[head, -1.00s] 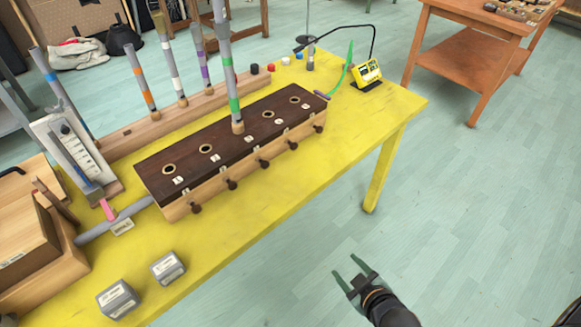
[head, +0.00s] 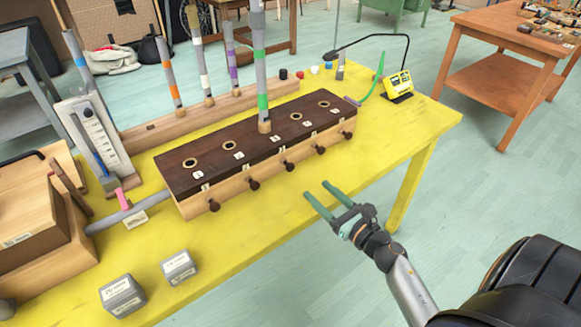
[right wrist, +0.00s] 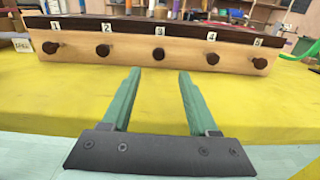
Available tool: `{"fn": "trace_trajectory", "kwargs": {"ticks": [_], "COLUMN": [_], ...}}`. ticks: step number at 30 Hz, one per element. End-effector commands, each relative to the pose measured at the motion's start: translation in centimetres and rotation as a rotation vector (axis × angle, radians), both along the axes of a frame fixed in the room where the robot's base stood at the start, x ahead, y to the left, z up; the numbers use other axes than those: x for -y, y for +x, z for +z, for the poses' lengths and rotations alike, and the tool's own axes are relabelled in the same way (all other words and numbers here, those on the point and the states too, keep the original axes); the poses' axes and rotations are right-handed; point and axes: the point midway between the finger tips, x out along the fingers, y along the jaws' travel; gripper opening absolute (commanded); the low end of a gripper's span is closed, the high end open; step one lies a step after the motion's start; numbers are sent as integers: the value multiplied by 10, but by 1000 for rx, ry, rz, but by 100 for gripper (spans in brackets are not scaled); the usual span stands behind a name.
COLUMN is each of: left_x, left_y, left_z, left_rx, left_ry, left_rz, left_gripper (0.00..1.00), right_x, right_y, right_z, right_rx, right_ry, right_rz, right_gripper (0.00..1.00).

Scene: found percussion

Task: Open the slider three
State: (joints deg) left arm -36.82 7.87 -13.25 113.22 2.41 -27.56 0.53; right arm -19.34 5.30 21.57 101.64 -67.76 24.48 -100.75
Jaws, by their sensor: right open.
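The long wooden box (head: 240,194) with a dark top lies on the yellow table, with numbered dark knobs along its front. The slider three knob (head: 288,166) is the middle one. It also shows in the right wrist view (right wrist: 158,56), under label 3. A grey tube with a green band (head: 261,75) stands upright over the third hole and hides it. My right gripper (head: 317,194) is open and empty, in front of the box near the table's front edge. Its fingers point toward the knob row, apart from it. My left gripper is not in view.
A gauge board (head: 97,140) and wooden boxes (head: 35,225) stand at the left. Two grey cubes (head: 179,266) sit at the front. A yellow device (head: 398,84) stands at the far right. The yellow tabletop (head: 250,240) before the knobs is clear.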

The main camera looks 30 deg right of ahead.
Motion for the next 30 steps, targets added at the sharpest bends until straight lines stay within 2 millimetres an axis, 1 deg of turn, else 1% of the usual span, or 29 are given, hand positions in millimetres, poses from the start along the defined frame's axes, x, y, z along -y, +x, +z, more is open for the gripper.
{"fn": "trace_trajectory", "kwargs": {"ticks": [5, 12, 18, 24, 30], "left_x": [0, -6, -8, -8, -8], "left_y": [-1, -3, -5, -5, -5], "left_z": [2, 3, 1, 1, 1], "left_rx": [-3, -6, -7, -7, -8], "left_ry": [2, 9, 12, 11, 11], "left_rz": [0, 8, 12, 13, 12], "left_gripper": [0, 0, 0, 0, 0], "right_x": [-2, -6, -9, -10, -11], "right_y": [18, 64, 98, 118, 123], "right_z": [1, 1, 1, -1, -1], "right_rx": [1, 2, 1, 0, -1], "right_ry": [-17, -13, -12, -12, -13], "right_rz": [9, 7, 7, 7, 7], "right_gripper": [60, 60, 60, 60, 60]}}
